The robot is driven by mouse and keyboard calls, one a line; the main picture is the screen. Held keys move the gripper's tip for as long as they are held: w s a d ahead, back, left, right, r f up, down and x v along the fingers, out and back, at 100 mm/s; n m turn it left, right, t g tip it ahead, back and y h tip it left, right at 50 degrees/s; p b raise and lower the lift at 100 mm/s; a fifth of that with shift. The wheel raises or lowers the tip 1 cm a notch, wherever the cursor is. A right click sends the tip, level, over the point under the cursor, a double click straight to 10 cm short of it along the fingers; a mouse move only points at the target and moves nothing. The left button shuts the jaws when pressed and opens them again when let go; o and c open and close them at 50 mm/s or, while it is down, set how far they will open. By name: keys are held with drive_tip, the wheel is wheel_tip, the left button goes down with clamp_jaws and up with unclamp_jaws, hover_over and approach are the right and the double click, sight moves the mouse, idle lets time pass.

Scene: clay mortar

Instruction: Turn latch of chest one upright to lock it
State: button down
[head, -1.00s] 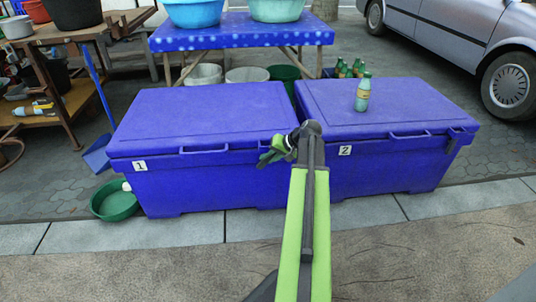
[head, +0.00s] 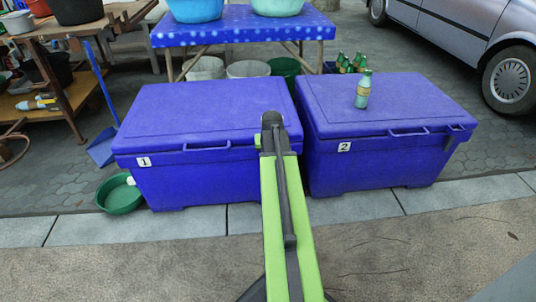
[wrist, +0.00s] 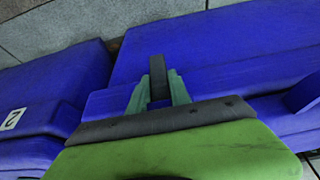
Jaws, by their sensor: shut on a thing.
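Chest one (head: 215,180) is a blue chest with a "1" label, at the left in the head view, its lid down. My arm reaches up in front of its right end and hides the latch and most of my gripper there. In the wrist view, my gripper (wrist: 159,94) has its green fingers on either side of a dark grey upright-looking piece, the latch (wrist: 158,68). It is shut on the latch, against the blue front of chest one (wrist: 225,50). The latch's exact angle on the chest is hard to tell.
Chest two (head: 365,165) stands close on the right with a green bottle (head: 363,90) on its lid; it also shows in the wrist view (wrist: 55,85). A green basin (head: 120,196) lies left of chest one. The pavement in front is clear.

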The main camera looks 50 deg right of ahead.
drive_tip(key=shift+w, duration=0.1)
idle(0.3)
drive_tip(key=c, duration=1.2)
unclamp_jaws()
drive_tip(key=p+v, duration=1.6)
drive_tip(key=v, duration=0.1)
drive_tip(key=shift+r, duration=0.3)
drive_tip(key=shift+a, duration=0.1)
